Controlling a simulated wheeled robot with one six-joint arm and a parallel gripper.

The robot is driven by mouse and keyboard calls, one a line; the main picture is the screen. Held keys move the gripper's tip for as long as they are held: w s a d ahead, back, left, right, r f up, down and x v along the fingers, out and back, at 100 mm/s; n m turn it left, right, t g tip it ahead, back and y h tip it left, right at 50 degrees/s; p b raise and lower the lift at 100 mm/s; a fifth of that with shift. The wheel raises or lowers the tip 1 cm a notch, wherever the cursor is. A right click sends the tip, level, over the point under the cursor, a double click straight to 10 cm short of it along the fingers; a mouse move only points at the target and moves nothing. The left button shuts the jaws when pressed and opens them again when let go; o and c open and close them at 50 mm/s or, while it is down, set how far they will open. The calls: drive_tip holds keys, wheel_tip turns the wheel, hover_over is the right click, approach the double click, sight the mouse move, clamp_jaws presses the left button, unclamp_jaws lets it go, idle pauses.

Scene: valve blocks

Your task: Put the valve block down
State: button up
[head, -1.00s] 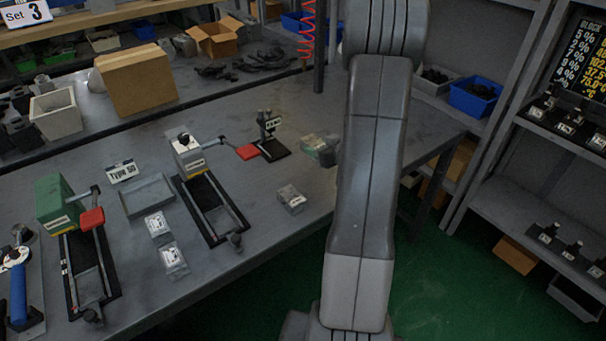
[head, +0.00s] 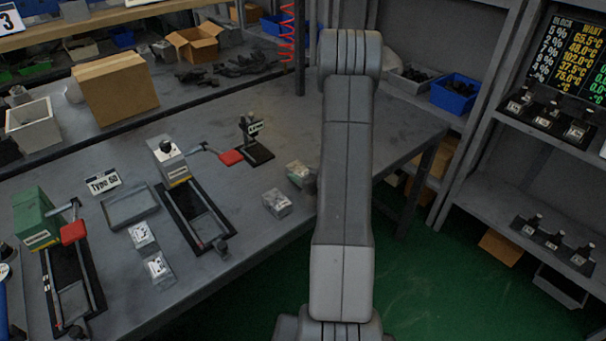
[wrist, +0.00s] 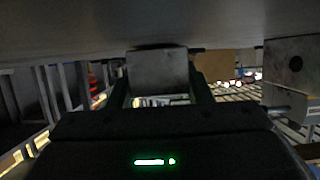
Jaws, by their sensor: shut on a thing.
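In the wrist view, the valve block (wrist: 157,73) is a plain grey block between the two fingers of my gripper (wrist: 160,92), which is shut on it. A grey surface spans the top of that view, just behind the block; I cannot tell whether they touch. In the head view, my arm hides most of the gripper. A small grey block with a greenish side (head: 298,172) shows at the arm's left edge, over the bench (head: 350,140); it seems to be the held one.
A clear-grey block (head: 276,203) sits nearby on the bench. Shelves (head: 500,170) with black units stand at right.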

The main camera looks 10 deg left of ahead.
drive_tip(key=shift+f, duration=0.1)
drive_tip(key=o, duration=1.3)
drive_tip(key=shift+c, duration=0.2)
drive_tip(key=shift+r, duration=0.25)
drive_tip(key=b+v, duration=0.1)
drive_tip(key=v, duration=1.1)
drive_tip(key=shift+f, duration=0.15)
drive_tip(key=p+x, duration=0.1)
drive_tip(key=x, duration=1.1)
drive_tip(key=shift+r, duration=0.5)
